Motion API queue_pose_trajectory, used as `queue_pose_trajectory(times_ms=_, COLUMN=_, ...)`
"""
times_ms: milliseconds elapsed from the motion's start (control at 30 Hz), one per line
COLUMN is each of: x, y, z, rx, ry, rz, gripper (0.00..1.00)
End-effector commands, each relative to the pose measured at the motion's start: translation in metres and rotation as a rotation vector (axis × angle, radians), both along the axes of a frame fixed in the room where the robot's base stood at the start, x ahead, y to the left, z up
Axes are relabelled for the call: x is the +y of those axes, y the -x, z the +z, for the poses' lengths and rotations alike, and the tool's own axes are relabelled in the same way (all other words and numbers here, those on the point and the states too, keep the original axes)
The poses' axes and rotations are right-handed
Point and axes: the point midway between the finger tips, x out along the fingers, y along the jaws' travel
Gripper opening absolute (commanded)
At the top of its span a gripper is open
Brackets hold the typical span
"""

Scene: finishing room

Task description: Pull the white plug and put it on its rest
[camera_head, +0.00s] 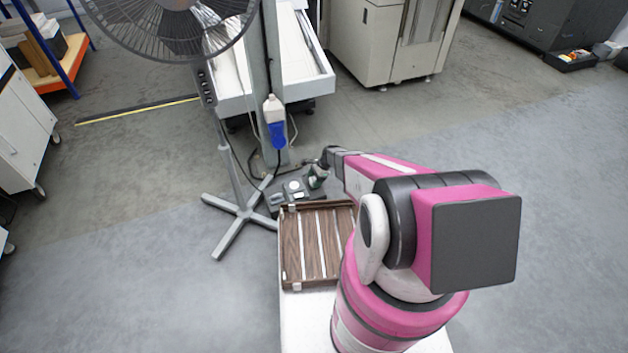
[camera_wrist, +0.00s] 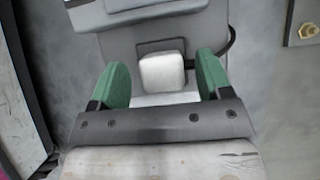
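The white plug (camera_wrist: 162,72) is a small pale block on a dark square on a grey base (camera_wrist: 118,45), in the middle of the wrist view. My gripper (camera_wrist: 162,62) is open, with one green finger on each side of the plug and a visible gap on both sides. I cannot tell how deep the fingers reach beside it. In the head view my gripper (camera_head: 318,173) is at the grey unit's right side, small and partly hidden by my arm. I cannot make out the plug's rest for certain.
A dark cable (camera_wrist: 229,42) curves right of the plug. A metal plate with a brass nut (camera_wrist: 308,31) lies at upper right. In the head view, a brown slatted tray (camera_head: 310,245) lies in front of the unit. A fan stand (camera_head: 240,215) is left, and a post with a bottle (camera_head: 275,120) behind.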

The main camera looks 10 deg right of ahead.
Motion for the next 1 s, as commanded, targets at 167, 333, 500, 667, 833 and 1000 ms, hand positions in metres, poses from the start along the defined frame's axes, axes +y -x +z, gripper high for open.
queue_pose_trajectory(times_ms=167, x=0.0, y=0.0, z=0.0, rx=0.0, ry=0.0, rz=0.0, gripper=0.72)
queue_pose_trajectory(times_ms=333, x=-0.006, y=-0.001, z=0.01, rx=0.0, ry=0.0, rz=-0.001, gripper=0.72)
queue_pose_trajectory(times_ms=500, x=-0.019, y=-0.005, z=0.036, rx=-0.001, ry=0.0, rz=-0.002, gripper=0.72)
queue_pose_trajectory(times_ms=667, x=-0.034, y=-0.009, z=0.063, rx=-0.002, ry=0.0, rz=-0.001, gripper=0.72)
queue_pose_trajectory(times_ms=833, x=-0.045, y=-0.012, z=0.083, rx=0.0, ry=0.0, rz=0.0, gripper=0.72)
queue_pose_trajectory(times_ms=1000, x=-0.051, y=-0.015, z=0.093, rx=0.0, ry=0.0, rz=0.0, gripper=0.72)
